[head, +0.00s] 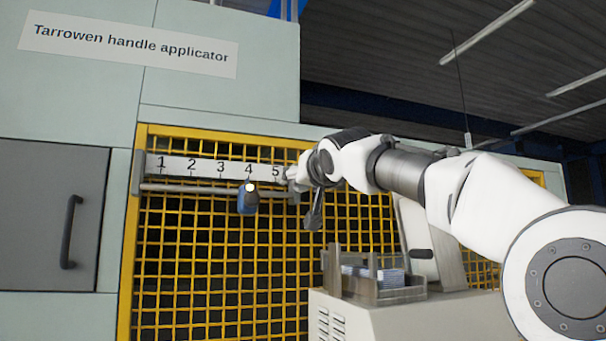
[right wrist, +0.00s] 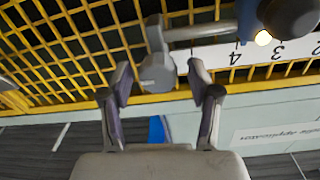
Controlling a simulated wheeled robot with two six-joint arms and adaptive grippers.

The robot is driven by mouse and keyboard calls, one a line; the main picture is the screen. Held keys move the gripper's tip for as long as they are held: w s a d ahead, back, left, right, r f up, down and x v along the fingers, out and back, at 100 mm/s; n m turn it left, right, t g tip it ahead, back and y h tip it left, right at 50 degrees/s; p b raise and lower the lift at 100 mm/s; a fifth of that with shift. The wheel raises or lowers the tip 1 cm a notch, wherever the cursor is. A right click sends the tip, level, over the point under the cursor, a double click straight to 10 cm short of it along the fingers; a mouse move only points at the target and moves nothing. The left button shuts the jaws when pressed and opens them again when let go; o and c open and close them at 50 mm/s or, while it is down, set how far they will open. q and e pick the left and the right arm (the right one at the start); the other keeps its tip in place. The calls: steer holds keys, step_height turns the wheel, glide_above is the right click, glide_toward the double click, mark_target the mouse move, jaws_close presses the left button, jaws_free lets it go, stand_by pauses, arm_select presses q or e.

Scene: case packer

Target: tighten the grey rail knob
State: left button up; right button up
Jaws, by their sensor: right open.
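A blue carriage (head: 242,203) sits on the grey rail (head: 190,189) near the 4 of the numbered scale (head: 205,168), with a small lit lamp at its top. A dark grey round knob (right wrist: 292,16) is in front of the blue carriage in the right wrist view, cut off by the frame's edge. In the head view I cannot tell the knob clearly from the carriage. My right gripper (right wrist: 161,72) is open and empty, at the rail's right end near the 5, apart from the knob. The grey rail end bracket (right wrist: 157,70) shows between its fingertips. My left gripper is not in view.
A yellow mesh guard (head: 200,285) stands behind the rail. A grey cabinet door with a dark handle (head: 70,232) is at the left. A pale machine housing (head: 400,318) with a tray of blue-and-white items is below my right arm. The space before the carriage looks clear.

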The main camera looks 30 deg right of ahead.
steer(key=shift+s+a+r, duration=0.1)
steer(key=shift+s+a, duration=0.05)
steer(key=shift+a, duration=0.1)
steer(key=shift+c, duration=0.4)
steer(key=c, duration=0.5)
steer(key=shift+d, duration=0.3)
steer(key=c, duration=0.6)
steer(key=shift+n, duration=0.4)
steer(key=shift+a+n+t+y+b, duration=0.15)
steer(key=shift+n+b, duration=0.15)
steer(key=shift+n, duration=4.1)
steer(key=shift+a+n+t+y+b, duration=0.15)
steer(key=shift+n+b, duration=0.1)
steer(key=shift+n, duration=4.15)
steer(key=shift+d, duration=0.15)
